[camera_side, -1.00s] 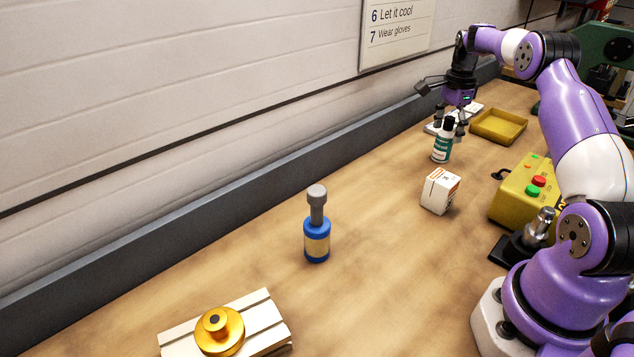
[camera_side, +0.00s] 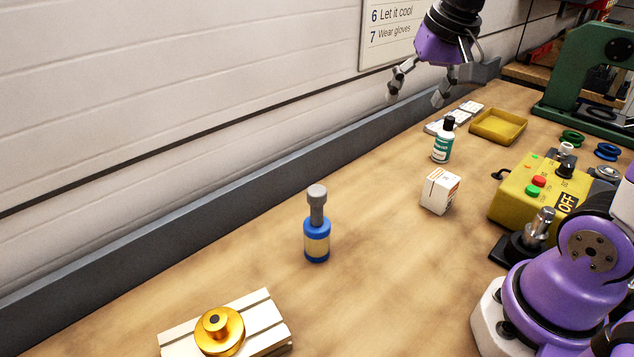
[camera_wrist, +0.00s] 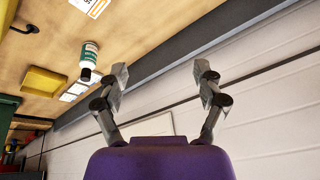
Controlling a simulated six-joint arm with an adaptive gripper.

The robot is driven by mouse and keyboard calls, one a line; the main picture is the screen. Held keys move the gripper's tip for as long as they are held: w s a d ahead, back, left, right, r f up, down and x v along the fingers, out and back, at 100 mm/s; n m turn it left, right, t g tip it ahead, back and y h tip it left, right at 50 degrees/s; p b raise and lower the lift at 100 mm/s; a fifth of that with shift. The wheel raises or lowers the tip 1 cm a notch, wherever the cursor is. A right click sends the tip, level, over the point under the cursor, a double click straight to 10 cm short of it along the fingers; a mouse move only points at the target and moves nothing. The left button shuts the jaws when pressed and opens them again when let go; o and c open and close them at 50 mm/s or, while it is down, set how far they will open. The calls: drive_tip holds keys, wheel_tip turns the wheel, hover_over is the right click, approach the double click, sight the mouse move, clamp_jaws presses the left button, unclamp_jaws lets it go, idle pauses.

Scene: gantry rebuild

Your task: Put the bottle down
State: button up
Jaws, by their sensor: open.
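A small white and teal bottle with a black cap (camera_side: 442,146) stands upright on the wooden bench in the side view. It also shows in the wrist view (camera_wrist: 90,52), left of the fingers. A blue bottle with a tan label and grey cap (camera_side: 317,238) stands upright nearer the camera. My gripper (camera_side: 418,93) is open and empty, raised above the bench near the wall in the side view. Its spread fingers (camera_wrist: 160,75) show nothing between them in the wrist view. It is apart from both bottles.
A white box (camera_side: 440,191) sits near the teal bottle. A yellow tray (camera_side: 498,126) and flat cards lie behind it. A yellow control box (camera_side: 525,190) stands at right. A slotted block with a gold knob (camera_side: 262,325) is at the front. The bench between is clear.

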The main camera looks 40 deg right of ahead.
drive_tip(key=s+a+f+n+t+y, duration=0.1)
drive_tip(key=s+a+f+n, duration=0.3)
drive_tip(key=s+a+n, duration=0.3)
drive_tip(key=shift+s+a+f+t, duration=0.25)
drive_tip(key=shift+s+f+t, duration=0.05)
drive_tip(key=shift+f+t, duration=0.1)
idle(0.7)
